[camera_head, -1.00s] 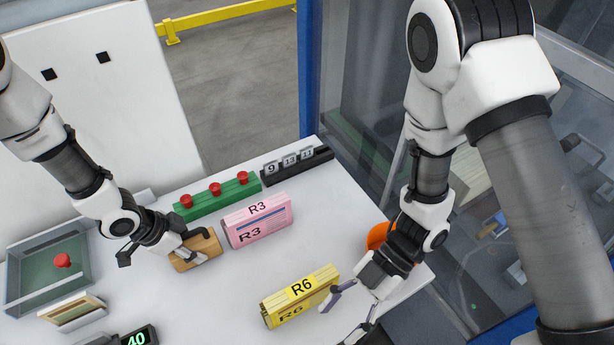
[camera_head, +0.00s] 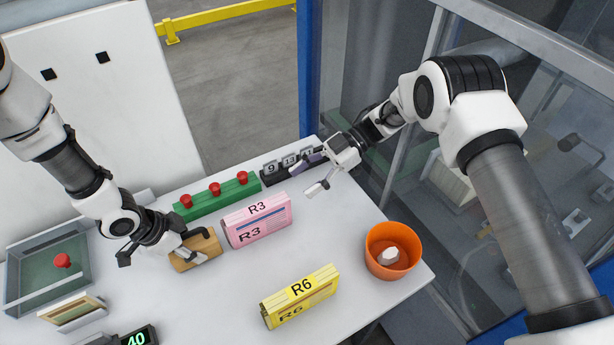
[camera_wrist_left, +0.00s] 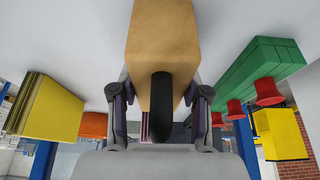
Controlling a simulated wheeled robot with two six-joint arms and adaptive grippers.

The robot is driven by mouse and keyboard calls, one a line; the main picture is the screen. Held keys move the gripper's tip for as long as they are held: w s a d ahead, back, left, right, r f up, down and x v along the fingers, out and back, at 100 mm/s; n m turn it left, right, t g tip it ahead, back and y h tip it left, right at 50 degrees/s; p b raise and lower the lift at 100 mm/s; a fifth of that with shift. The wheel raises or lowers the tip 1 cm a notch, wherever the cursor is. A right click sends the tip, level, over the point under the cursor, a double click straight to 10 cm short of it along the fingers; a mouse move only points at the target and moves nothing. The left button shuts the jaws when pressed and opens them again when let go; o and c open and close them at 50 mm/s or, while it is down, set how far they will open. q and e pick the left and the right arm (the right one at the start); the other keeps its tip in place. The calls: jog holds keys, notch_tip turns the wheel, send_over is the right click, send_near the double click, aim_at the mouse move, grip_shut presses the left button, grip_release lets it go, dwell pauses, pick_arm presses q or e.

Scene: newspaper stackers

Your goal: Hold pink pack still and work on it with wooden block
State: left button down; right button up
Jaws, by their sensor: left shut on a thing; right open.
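The pink pack (camera_head: 258,222), marked R3, stands upright on the white table in front of the green bar. The wooden block (camera_head: 206,243) lies just left of it; I cannot tell whether they touch. My left gripper (camera_head: 190,246) is shut on the block's dark handle (camera_wrist_left: 162,105). The left wrist view shows the wooden block (camera_wrist_left: 165,40) between the fingers. My right gripper (camera_head: 317,172) is open and empty, above the table's far right edge, to the right of the pink pack and apart from it.
A green bar (camera_head: 220,195) with red buttons and a dark rack (camera_head: 272,178) of number tiles line the back. A yellow R6 pack (camera_head: 300,297) stands in front. An orange bucket (camera_head: 413,238) holds something white. A grey tray (camera_head: 15,285) stands left. The middle table is clear.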

aim_at(263, 210)
jog(key=x, duration=1.2)
grip_shut()
dwell(0.3)
pick_arm(q)
jog(key=shift+w+d, duration=0.3)
jog(key=shift+d, duration=0.35)
jog(key=shift+w+d, duration=0.3)
jog(key=shift+d, duration=0.35)
dwell(1.0)
jog(key=shift+a, duration=0.1)
jog(key=shift+s+a, duration=0.4)
jog(key=shift+a, duration=0.4)
jog(key=shift+s+a, duration=0.35)
jog(key=shift+a, duration=0.4)
